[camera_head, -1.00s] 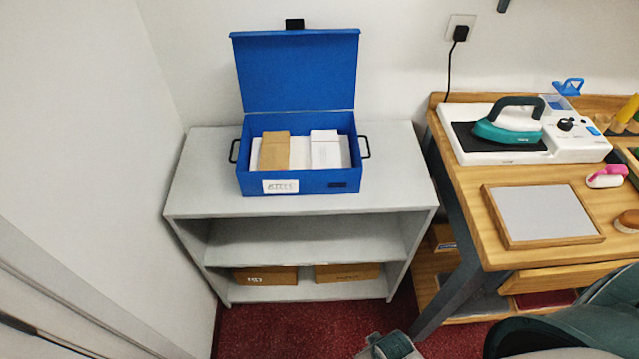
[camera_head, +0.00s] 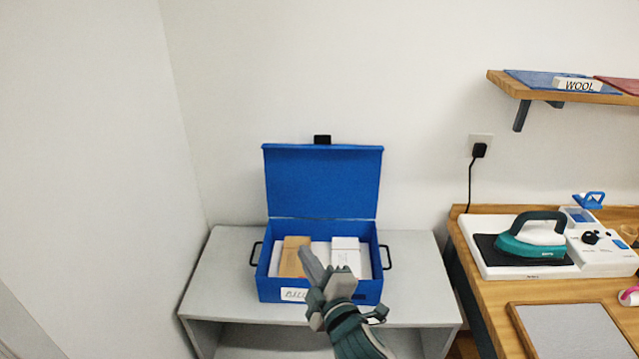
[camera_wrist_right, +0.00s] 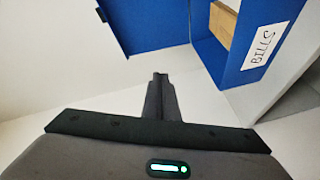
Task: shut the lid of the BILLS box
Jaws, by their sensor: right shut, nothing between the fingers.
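The blue BILLS box (camera_head: 345,288) stands on top of the grey shelf unit. Its lid (camera_head: 322,182) is open, standing up at the back with a black tab on its top edge. A tan stack and white papers lie inside. In the right wrist view the box (camera_wrist_right: 205,55) shows with its BILLS label, and part of a blue panel, apparently the lid (camera_wrist_right: 150,22), is at the top. My right gripper (camera_head: 306,256) is shut and empty; in the head view it overlaps the box's front, hiding part of the label. My left gripper is not in view.
The grey shelf top (camera_head: 222,275) is clear on both sides of the box. A wooden table (camera_head: 490,307) with a teal iron (camera_head: 533,236) stands to the right. A wall shelf (camera_head: 560,95) holds a WOOL sign. White walls are behind and left.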

